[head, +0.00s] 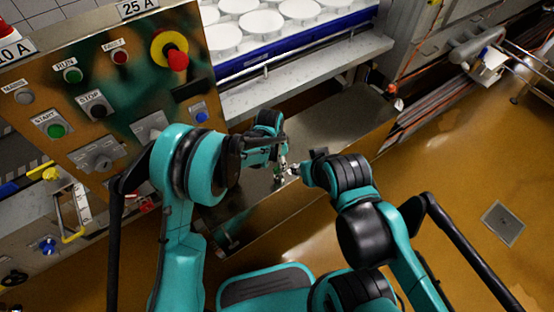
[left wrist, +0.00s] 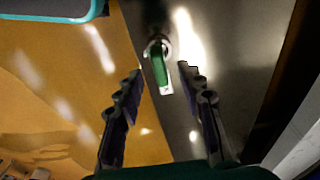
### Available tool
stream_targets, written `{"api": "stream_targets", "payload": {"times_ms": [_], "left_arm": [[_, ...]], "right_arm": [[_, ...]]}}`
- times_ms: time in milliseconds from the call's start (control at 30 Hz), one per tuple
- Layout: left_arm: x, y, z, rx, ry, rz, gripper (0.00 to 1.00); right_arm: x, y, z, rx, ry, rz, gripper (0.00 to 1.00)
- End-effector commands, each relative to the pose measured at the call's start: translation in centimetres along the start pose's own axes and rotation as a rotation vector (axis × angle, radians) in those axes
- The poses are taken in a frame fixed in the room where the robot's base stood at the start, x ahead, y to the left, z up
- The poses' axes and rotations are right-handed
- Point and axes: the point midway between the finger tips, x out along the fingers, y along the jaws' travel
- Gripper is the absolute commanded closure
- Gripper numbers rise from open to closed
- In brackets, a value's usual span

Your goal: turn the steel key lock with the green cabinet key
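The green cabinet key (left wrist: 160,68) shows in the left wrist view, beyond and between the two fingertips of my left gripper (left wrist: 160,78). The fingers are spread, with a gap on both sides of the key. A round steel piece (left wrist: 158,44), apparently the key lock, is at the key's upper end; I cannot tell how deep the key sits in it. In the head view my left gripper (head: 281,168) is small above the metal surface, close to the green key (head: 277,178). My right gripper (head: 296,170) is just right of it, its fingers too small to read.
A control panel (head: 120,55) with buttons and a red-yellow emergency knob (head: 175,57) stands at left. A blue-edged conveyor (head: 300,42) with white round moulds is behind. Brown floor (head: 440,200) with a drain cover (head: 502,223) lies open at right.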

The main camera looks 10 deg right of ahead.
Motion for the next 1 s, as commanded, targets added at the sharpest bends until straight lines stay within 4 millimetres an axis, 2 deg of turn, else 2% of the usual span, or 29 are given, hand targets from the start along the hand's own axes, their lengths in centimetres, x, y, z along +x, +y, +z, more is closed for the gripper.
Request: {"api": "stream_targets", "payload": {"times_ms": [33,200,567,700,733,1000], "left_arm": [[1.1,0.0,0.0,0.000,0.000,0.000,0.62],[2.9,0.0,0.0,0.000,0.000,-0.001,0.62],[3.3,0.0,0.0,-0.001,0.000,-0.001,0.62],[3.3,0.0,0.0,-0.001,0.000,-0.001,0.96],[3.3,0.0,0.0,-0.001,0.000,-0.001,1.00],[3.4,0.0,0.0,-0.055,0.000,-0.008,1.00]], "right_arm": [[0.5,0.0,0.3,0.000,0.000,0.000,0.60],[1.0,0.0,0.7,0.000,0.000,0.000,0.60],[1.0,0.0,0.7,0.000,0.000,0.000,0.60],[1.0,0.0,0.7,0.000,0.000,0.000,0.60],[1.0,0.0,0.7,0.000,0.000,0.000,0.60],[1.3,0.0,0.9,0.000,0.000,0.000,0.60]]}}
